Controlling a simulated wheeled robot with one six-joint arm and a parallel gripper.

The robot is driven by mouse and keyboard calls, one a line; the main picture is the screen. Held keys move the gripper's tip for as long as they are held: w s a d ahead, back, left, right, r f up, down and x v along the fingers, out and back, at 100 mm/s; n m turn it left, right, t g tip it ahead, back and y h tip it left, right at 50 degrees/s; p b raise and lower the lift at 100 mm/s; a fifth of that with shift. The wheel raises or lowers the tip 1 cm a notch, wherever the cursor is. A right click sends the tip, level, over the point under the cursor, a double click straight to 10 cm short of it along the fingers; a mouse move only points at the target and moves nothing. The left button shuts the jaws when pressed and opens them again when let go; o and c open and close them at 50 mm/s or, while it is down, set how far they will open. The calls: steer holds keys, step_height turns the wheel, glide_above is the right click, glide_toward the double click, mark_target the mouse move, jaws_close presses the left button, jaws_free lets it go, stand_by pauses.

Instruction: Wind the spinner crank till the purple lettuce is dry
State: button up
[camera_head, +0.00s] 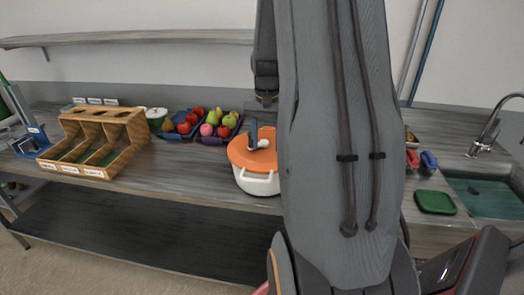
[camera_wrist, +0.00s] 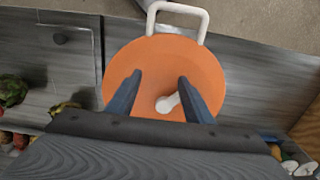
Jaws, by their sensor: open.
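The salad spinner (camera_head: 257,183) stands on the grey counter, with a white bowl and an orange lid (camera_head: 245,155). In the wrist view the orange lid (camera_wrist: 150,62) fills the middle. A white crank knob (camera_head: 264,143) sits on the lid, and it also shows in the wrist view (camera_wrist: 167,104). A white loop handle (camera_wrist: 178,8) sticks out at the rim. My gripper (camera_wrist: 160,80) is open above the lid, its two blue fingers on either side of the knob and apart from it. In the head view my arm hides the spinner's right side. The lettuce is not visible.
Left of the spinner are blue trays of fruit (camera_head: 205,139), a lidded white pot (camera_head: 156,126) and a wooden divided box (camera_head: 135,160). A green sponge-like block (camera_head: 435,202) lies right, beside the sink (camera_head: 487,208). A shelf (camera_head: 130,38) runs along the wall.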

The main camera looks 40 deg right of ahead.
steer(key=shift+r, duration=2.75)
steer(key=s+a+f+n+t, duration=0.1)
steer(key=s+a+n, duration=0.2)
steer(key=a, duration=0.7)
steer(key=s+a+f+n+t, duration=0.1)
steer(key=s+a+f+n, duration=0.2)
steer(key=a, duration=0.7)
steer(key=s+a+n+t, duration=0.1)
steer(key=s+a+n, duration=0.25)
steer(key=a, duration=0.65)
step_height(320, 180, down, 13)
steer(key=w+g+b, duration=0.1)
steer(key=w+b, duration=0.1)
steer(key=b, duration=0.9)
steer(key=shift+d+g, duration=0.3)
steer(key=shift+d, duration=0.15)
steer(key=shift+r+n, duration=0.1)
steer(key=shift+n, duration=0.15)
